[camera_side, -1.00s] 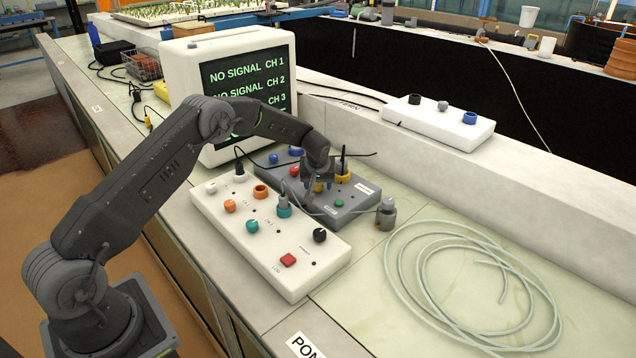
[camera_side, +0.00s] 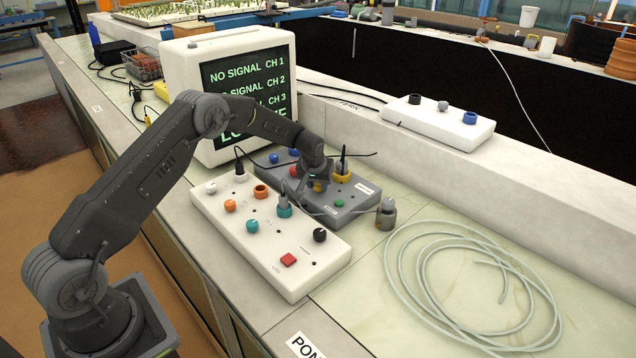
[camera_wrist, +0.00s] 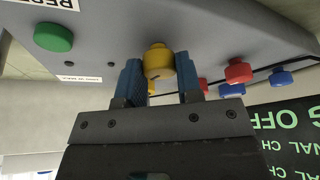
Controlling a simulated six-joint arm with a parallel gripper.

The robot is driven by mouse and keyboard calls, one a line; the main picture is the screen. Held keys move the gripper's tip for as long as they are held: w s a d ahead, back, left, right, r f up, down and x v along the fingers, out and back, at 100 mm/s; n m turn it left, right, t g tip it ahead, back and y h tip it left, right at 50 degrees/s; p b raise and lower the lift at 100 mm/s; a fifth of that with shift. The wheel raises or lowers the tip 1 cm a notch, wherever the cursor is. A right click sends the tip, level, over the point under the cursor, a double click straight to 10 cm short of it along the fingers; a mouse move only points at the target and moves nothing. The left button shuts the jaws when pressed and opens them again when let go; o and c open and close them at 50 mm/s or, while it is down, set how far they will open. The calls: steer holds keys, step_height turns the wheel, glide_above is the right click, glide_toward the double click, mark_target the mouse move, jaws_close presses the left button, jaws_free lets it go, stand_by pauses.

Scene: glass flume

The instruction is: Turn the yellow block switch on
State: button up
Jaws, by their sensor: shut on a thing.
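The yellow block switch (camera_wrist: 158,62) is a round yellow knob on a grey control box (camera_side: 352,205). In the wrist view it sits between the two blue fingers of my gripper (camera_wrist: 160,80), which are shut on it. In the side view my gripper (camera_side: 316,180) points down over the middle of the grey box. Only a small bit of the yellow switch (camera_side: 319,187) shows there, the rest hidden by my gripper. I cannot tell from the frames which way the switch is set.
On the grey box, a green button (camera_wrist: 53,37), red knob (camera_wrist: 238,72) and blue knobs (camera_wrist: 281,78) flank the switch. A white box (camera_side: 285,262) with several knobs stands in front, a monitor (camera_side: 178,80) behind. A hose coil (camera_side: 400,290) lies right.

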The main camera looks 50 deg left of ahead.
stand_by(0.3)
steer(key=o, duration=0.9)
steer(key=shift+o, duration=0.2)
steer(key=shift+r, duration=0.1)
steer(key=v, duration=1.3)
steer(key=shift+s+r, duration=0.2)
steer(key=shift+r, duration=0.05)
steer(key=shift+d, duration=0.1)
